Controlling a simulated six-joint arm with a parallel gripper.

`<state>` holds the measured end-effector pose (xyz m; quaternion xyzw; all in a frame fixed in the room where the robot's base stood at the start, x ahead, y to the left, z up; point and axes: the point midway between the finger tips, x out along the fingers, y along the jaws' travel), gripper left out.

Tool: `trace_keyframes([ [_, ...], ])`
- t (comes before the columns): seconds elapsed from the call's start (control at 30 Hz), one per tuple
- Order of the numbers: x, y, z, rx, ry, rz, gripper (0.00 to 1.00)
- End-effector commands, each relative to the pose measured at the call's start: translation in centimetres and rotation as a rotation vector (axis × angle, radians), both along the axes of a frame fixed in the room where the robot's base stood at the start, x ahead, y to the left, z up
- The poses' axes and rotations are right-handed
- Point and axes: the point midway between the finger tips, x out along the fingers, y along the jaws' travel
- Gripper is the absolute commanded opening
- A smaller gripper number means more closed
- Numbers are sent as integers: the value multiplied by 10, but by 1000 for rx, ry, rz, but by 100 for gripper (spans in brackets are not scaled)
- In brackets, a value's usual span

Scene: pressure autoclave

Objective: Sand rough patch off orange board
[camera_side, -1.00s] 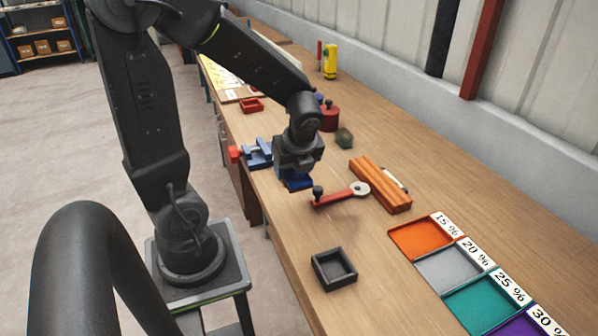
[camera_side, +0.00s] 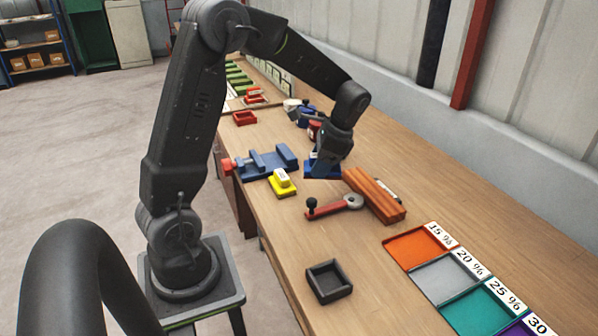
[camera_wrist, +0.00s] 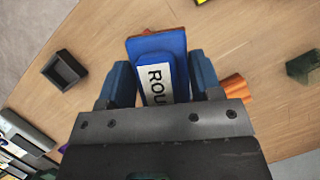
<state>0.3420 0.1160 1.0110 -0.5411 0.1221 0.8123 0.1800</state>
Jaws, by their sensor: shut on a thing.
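The orange board (camera_side: 375,193) lies on the bench, a long grooved block. My gripper (camera_side: 326,160) is near the board's far end in the side view. It is shut on a blue block (camera_side: 320,170), which in the wrist view (camera_wrist: 170,45) sits between both fingers and bears a white label starting "ROU". The label's rest is hidden by my gripper. Orange shows beside the right finger in the wrist view. I cannot tell whether the block touches the board. No rough patch can be made out. A yellow block (camera_side: 283,183) with a white label stands nearby.
A blue vise (camera_side: 268,160) is left of my gripper. A red-handled tool with a black knob (camera_side: 332,207) lies before the board. A black tray (camera_side: 329,282) and coloured percent trays (camera_side: 415,247) are nearer. Blue and red items stand behind. Bench between is clear.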

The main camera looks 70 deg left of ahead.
Motion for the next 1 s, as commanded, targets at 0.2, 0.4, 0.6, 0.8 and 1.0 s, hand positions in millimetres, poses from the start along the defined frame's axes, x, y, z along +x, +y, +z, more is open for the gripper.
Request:
trace_keyframes([
  [0.2,50,14,-1,-1,2,612,40],
  [0.4,91,25,-3,0,1,1129,40],
  [0.6,127,36,-5,0,1,1593,40],
  [0.8,150,45,-7,1,1,1900,40],
  [1.0,158,48,-8,3,1,2010,40],
])
